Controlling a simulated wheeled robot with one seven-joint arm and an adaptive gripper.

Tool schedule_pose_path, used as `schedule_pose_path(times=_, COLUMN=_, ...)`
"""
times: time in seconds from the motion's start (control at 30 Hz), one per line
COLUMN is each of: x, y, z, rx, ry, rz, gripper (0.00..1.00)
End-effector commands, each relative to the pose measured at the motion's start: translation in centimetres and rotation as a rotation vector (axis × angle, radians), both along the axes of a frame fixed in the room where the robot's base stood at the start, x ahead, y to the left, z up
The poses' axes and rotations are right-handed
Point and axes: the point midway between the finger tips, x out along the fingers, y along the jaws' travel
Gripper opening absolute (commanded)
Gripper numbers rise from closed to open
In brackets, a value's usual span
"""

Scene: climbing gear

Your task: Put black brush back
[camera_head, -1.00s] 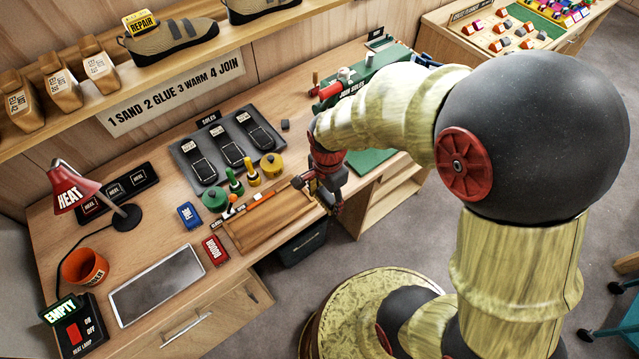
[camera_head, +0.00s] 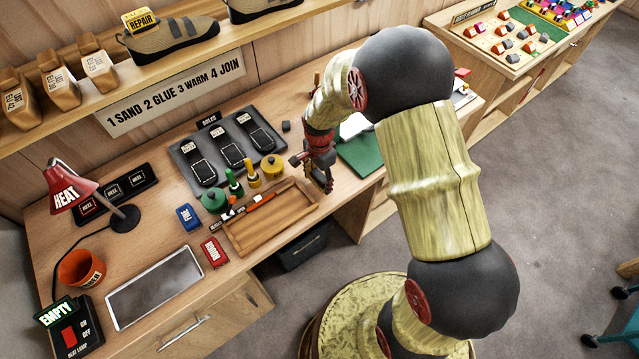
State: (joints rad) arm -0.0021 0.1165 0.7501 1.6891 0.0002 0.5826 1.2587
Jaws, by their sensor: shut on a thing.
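My gripper (camera_head: 326,186) is shut, just off the right end of a shallow wooden tray (camera_head: 285,233), near the green mat. The black brush is hard to make out; a small dark piece at the fingers fits it, but its shape is mostly hidden by my gripper. The tray's front compartments look empty. An orange-handled tool (camera_head: 262,199) lies along the tray's back edge, by a small label.
Green and yellow pots (camera_head: 272,165) stand behind the tray, by a grey tray of shoe soles (camera_head: 183,148). Red (camera_head: 215,252) and blue (camera_head: 188,217) blocks lie left of it. A green mat (camera_head: 358,158) lies right. A red lamp (camera_head: 75,190) stands far left.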

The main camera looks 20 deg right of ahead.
Motion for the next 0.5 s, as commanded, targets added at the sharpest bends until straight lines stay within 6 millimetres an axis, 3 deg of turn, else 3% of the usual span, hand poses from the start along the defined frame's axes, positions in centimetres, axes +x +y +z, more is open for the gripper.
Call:
schedule_pose_path(times=0.13, x=-0.2, y=0.0, z=-2.3, rx=0.0, ry=0.004, rz=0.0, gripper=0.25)
schedule_pose_path(times=0.5, x=-0.2, y=0.0, z=-2.7, rx=0.0, ry=0.003, rz=0.0, gripper=0.25)
